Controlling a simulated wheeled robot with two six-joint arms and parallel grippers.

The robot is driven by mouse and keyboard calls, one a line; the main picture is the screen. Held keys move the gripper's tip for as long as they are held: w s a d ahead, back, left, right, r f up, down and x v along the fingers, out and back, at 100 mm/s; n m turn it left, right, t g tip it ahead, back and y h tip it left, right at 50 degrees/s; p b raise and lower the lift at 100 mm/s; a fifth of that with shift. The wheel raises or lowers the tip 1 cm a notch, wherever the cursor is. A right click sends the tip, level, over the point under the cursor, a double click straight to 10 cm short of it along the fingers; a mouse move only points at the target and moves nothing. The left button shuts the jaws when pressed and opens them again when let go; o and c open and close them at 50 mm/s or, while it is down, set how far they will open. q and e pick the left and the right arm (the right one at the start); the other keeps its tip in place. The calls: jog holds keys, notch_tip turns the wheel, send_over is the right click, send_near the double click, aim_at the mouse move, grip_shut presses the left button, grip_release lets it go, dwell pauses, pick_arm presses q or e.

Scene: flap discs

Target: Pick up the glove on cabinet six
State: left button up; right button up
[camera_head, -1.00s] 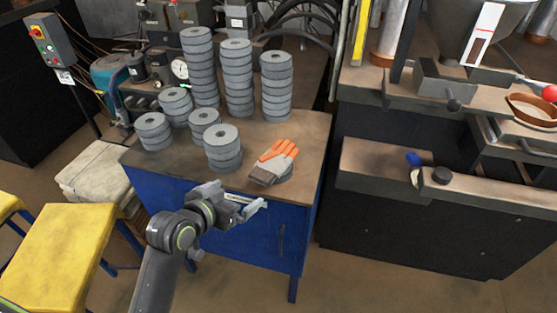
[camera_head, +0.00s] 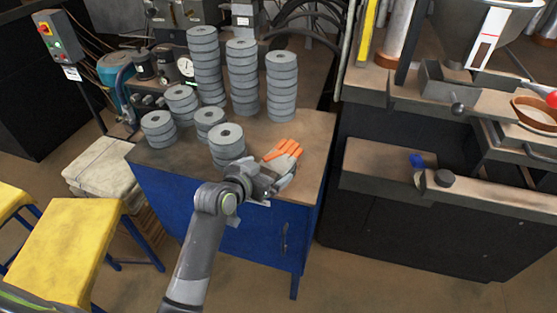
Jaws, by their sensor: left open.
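The glove (camera_head: 284,152) is orange at the fingers and grey at the cuff. It lies near the front right of the top of the blue cabinet (camera_head: 312,166). My left gripper (camera_head: 276,180) is at the cuff end of the glove, over the cabinet's front edge. It is open, and its jaws partly cover the cuff. I cannot tell whether they touch the glove. My right gripper is not in view.
Several stacks of grey flap discs (camera_head: 242,75) stand behind and left of the glove; a short stack (camera_head: 227,140) is close to my left gripper. A yellow stool (camera_head: 62,240) stands at the left. A dark machine bench (camera_head: 420,225) stands at the right.

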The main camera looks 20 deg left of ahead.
aim_at(278, 160)
pick_arm(q)
jog(key=shift+a+p+x, duration=0.15)
jog(key=shift+p+x, duration=0.15)
jog(key=shift+x, duration=1.15)
jog(key=shift+a+p+x, duration=0.1)
jog(key=shift+p+x, duration=0.15)
jog(key=shift+x, duration=1.25)
jog(key=shift+w+r, duration=0.15)
jog(key=shift+r, duration=0.05)
jog(key=shift+c, duration=0.3)
jog(key=c, duration=1)
jog(key=shift+r, duration=0.1)
